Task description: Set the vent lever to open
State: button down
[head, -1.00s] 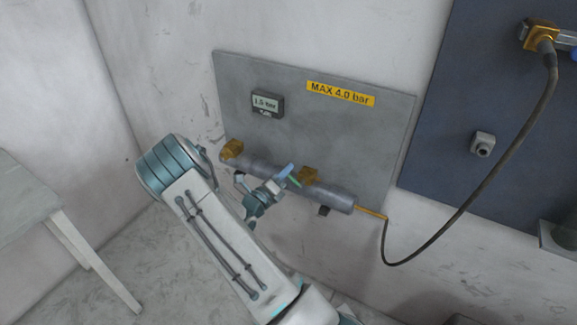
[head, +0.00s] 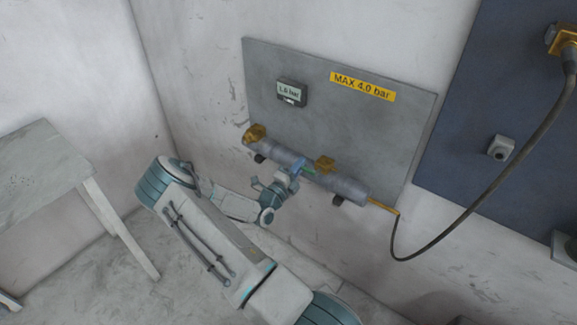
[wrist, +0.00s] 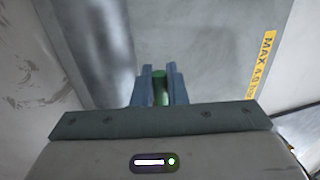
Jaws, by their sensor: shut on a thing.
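The vent lever shows as a green handle (wrist: 159,86) between my two blue fingers in the wrist view. A small part of the green handle (head: 308,170) also shows in the head view, just left of the middle brass fitting on the grey pipe (head: 345,186). My gripper (head: 297,167) is shut on the green handle, at the front of the pipe; its fingers (wrist: 160,82) stand on either side of it in the wrist view. The lever's pivot and any open or shut marks are hidden or too small to tell.
A grey panel (head: 400,125) behind the pipe carries a small gauge (head: 291,92), blurred near 1.6 bar, and a yellow "MAX 4.0 bar" label (head: 362,87). Brass fittings (head: 254,133) sit on the pipe. A black hose (head: 480,205) hangs at right. A table (head: 45,165) stands at left.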

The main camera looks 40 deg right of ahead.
jog(key=shift+s+f, duration=0.15)
jog(key=shift+f, duration=0.05)
jog(key=c, duration=1.5)
grip_release()
jog(key=shift+d, duration=0.1)
jog(key=shift+c, duration=0.2)
jog(key=shift+r, duration=0.1)
jog(key=b+v, duration=0.2)
jog(key=v, duration=1.2)
jog(key=shift+d, duration=0.1)
